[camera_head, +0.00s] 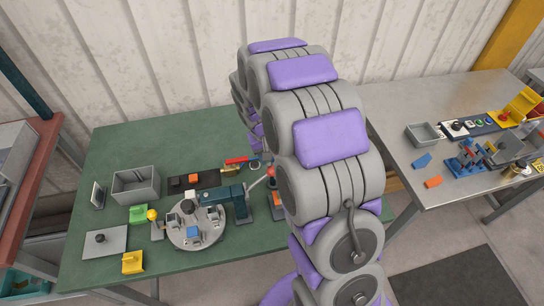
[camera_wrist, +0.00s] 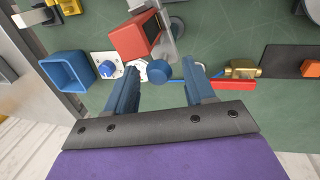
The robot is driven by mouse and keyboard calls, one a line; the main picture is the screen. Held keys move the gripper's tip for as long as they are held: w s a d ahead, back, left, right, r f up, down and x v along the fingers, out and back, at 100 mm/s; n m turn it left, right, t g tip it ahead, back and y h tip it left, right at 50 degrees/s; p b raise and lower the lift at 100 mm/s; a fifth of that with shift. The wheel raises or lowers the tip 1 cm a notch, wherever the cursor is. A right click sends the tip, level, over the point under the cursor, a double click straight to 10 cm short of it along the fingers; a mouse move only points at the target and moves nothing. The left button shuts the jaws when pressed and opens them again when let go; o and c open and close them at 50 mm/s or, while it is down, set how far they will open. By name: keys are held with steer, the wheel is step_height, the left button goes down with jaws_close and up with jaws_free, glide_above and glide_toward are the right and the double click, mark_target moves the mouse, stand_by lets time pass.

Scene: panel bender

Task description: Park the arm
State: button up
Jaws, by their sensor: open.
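My arm rises through the middle of the head view, with purple pads on grey links, and hides part of the green table (camera_head: 120,165). My gripper is not clearly visible there. In the wrist view my gripper (camera_wrist: 162,74) is open, its two blue fingers apart over the green surface. A blue round knob (camera_wrist: 159,71) appears between the fingertips; whether the fingers touch it I cannot tell. No object is clearly held.
In the wrist view a red block (camera_wrist: 134,38) lies ahead of the fingers, a brass valve (camera_wrist: 240,67) to the right and a blue box (camera_wrist: 66,70) to the left. The head view shows a round turntable (camera_head: 187,236), grey bin (camera_head: 135,185) and metal table (camera_head: 445,185).

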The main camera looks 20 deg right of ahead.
steer(key=a+r+p, duration=0.2)
steer(key=a+r, duration=0.1)
steer(key=r, duration=1.2)
steer(key=shift+w+a+r, duration=0.1)
